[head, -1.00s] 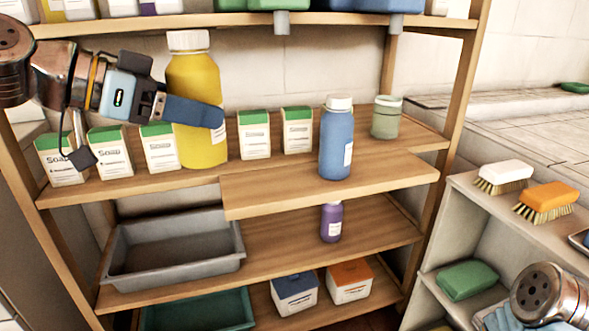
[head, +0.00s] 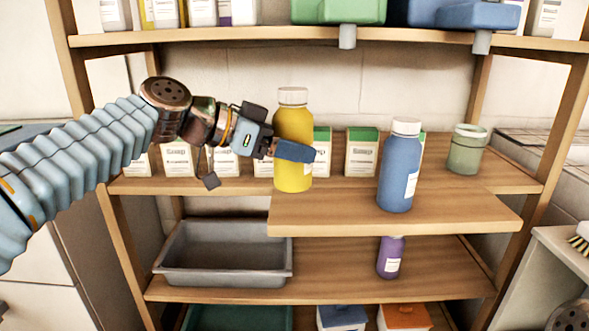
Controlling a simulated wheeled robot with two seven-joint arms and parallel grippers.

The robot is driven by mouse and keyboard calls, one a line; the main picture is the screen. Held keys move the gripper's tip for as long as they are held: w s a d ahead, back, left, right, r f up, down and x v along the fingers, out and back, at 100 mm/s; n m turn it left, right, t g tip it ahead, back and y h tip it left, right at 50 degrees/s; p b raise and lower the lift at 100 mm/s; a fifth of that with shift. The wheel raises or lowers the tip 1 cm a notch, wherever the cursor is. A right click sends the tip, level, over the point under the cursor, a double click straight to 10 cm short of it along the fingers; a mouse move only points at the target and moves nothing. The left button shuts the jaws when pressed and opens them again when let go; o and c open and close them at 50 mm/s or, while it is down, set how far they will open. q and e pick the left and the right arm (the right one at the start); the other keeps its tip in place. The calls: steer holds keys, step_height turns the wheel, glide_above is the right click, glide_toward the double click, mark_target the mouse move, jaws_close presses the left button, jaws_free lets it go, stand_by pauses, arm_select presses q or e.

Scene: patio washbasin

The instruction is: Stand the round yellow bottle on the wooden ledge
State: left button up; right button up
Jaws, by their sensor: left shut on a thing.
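The round yellow bottle (head: 293,127) has a white cap and is upright. My left gripper (head: 296,151) is shut on it at mid-height, with one blue finger across its front. The wooden ledge (head: 330,216) is a board jutting forward from the middle shelf. The bottle's base is at the ledge's left back part in the head view; I cannot tell whether it touches the wood. A blue bottle (head: 399,170) with a white cap stands on the ledge, to the right of the yellow one. My right gripper is out of view.
Soap boxes (head: 361,155) with green tops line the shelf behind. A pale green jar (head: 467,150) stands at the right. A grey tray (head: 222,277) and a purple bottle (head: 391,257) are on the shelf below. The ledge's front middle is bare.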

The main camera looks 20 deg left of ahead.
arm_select(q)
steer(key=shift+w+f, duration=0.5)
steer(key=shift+f, duration=0.1)
steer(key=shift+w+f, duration=0.2)
steer(key=shift+f, duration=0.75)
steer(key=shift+w+f, duration=0.15)
steer(key=shift+f, duration=0.8)
steer(key=shift+b, duration=0.3)
steer(key=shift+f, duration=0.15)
steer(key=o, duration=1.4)
